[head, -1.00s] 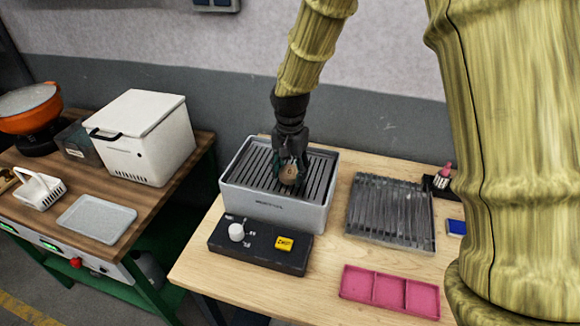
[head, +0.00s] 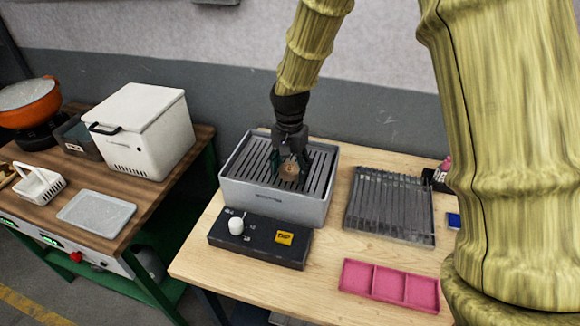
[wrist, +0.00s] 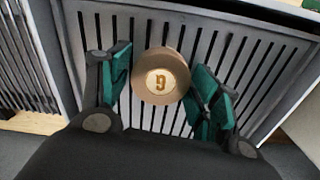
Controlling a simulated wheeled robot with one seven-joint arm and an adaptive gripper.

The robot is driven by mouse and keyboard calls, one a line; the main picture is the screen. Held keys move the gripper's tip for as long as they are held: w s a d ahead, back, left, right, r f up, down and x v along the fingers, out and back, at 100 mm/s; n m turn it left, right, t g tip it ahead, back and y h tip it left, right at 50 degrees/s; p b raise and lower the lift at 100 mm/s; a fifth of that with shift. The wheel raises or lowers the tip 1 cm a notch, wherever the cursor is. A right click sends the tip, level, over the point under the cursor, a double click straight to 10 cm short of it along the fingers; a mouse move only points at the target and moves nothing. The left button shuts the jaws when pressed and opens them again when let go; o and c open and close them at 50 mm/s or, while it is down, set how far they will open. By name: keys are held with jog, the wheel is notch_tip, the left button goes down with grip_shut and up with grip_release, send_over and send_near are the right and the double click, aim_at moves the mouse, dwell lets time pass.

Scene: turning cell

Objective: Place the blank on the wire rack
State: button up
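The blank (wrist: 161,78) is a round brown piece with a pale disc marked with a dark digit. In the head view the blank (head: 289,168) is at the slatted top of a grey box-shaped unit (head: 270,204), and it appears to rest on the slats. My gripper (head: 290,176) is low over this top, its fingers spread on either side of the blank. A separate ribbed grey rack (head: 391,207) lies to the right, empty.
A dark control box (head: 259,242) with a white knob and yellow label stands in front of the unit. A pink divided tray (head: 389,286) lies at the front right. A white lidded box (head: 146,135), grey tray (head: 97,216) and orange pot (head: 28,101) are on the left table.

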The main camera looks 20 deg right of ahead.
dwell(0.4)
jog(key=shift+w+r+b, duration=0.1)
jog(key=shift+r+b, duration=0.45)
notch_tip(320, 180, up, 9)
jog(key=b, duration=0.3)
jog(key=shift+s+a+r, duration=0.15)
jog(key=shift+s+r, duration=0.05)
jog(key=shift+s, duration=0.25)
jog(key=shift+o, duration=0.5)
jog(key=shift+r, duration=0.5)
jog(key=n+p, duration=0.8)
send_over(290, 168)
jog(key=shift+s+f, duration=0.15)
jog(key=shift+f, duration=1.25)
jog(key=shift+s+f, duration=0.1)
jog(key=shift+f, duration=1.25)
jog(key=shift+w+f+p, duration=0.2)
jog(key=shift+f+p, duration=0.85)
jog(key=shift+f, duration=0.2)
jog(key=shift+a+f+p, duration=0.1)
jog(key=shift+f+p, duration=0.3)
jog(key=shift+f, duration=1)
